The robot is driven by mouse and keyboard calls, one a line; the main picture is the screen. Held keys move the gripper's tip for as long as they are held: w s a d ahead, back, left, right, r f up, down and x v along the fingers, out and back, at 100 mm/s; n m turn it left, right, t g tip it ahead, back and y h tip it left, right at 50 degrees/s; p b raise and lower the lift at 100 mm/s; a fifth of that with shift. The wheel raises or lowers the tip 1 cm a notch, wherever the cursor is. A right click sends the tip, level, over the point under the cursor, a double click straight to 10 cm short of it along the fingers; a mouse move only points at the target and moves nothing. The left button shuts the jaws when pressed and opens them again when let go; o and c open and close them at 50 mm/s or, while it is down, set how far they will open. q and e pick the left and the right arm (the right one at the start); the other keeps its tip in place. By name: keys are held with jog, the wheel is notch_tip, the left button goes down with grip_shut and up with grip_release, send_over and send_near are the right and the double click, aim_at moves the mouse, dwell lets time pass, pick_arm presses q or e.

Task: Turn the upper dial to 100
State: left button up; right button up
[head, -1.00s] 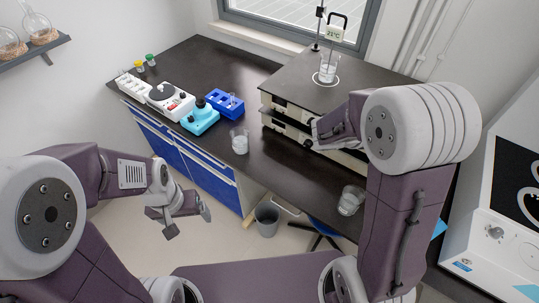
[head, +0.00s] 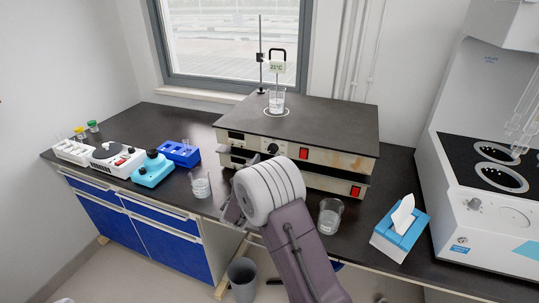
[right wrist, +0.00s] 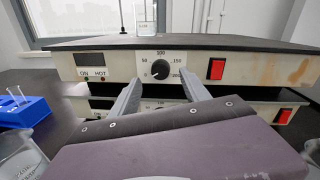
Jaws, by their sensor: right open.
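The upper dial (right wrist: 160,69) is a round black knob on the upper hotplate's front panel (right wrist: 118,65). Its printed scale runs from 0 to 200, with 100 at the top. Its white mark seems to sit at the lower left near 0, but it is small. In the head view the dial (head: 272,148) shows above my right wrist. My right gripper (right wrist: 163,80) is open and empty, its fingers on either side below the dial, apart from it. In the head view my wrist hides much of this gripper. My left gripper is out of view.
A second hotplate (right wrist: 240,112) sits directly below, its dial partly hidden. A beaker (head: 277,102) stands on top. Glass beakers stand at left (head: 200,184) and right (head: 329,216). A tissue box (head: 398,236) is at right. A blue tube rack (head: 180,153) is at left.

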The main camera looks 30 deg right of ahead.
aim_at(272, 151)
jog(key=x, duration=0.5)
jog(key=shift+f, duration=0.1)
jog(key=shift+c, duration=0.3)
grip_shut()
jog(key=shift+f+b, duration=0.1)
jog(key=shift+b, duration=0.35)
jog(key=m+b, duration=0.3)
jog(key=b, duration=0.2)
jog(key=m+b, duration=0.3)
jog(key=b, duration=0.3)
jog(key=f+m+b, duration=0.1)
jog(key=m+b, duration=0.2)
jog(key=b, duration=0.2)
jog(key=shift+s+m+h, duration=0.1)
jog(key=shift+m+h, duration=0.2)
jog(key=m+b, duration=0.4)
jog(key=b, duration=0.2)
jog(key=m+b, duration=0.5)
jog(key=b, duration=0.1)
jog(key=shift+r+m+g+h, duration=0.1)
jog(key=shift+m+g+h, duration=0.2)
jog(key=shift+h, duration=0.1)
jog(key=m+b, duration=0.2)
jog(key=shift+m, duration=0.3)
jog(key=shift+r+m+b, duration=0.2)
jog(key=shift+m+b, duration=0.8)
jog(key=shift+m, duration=0.5)
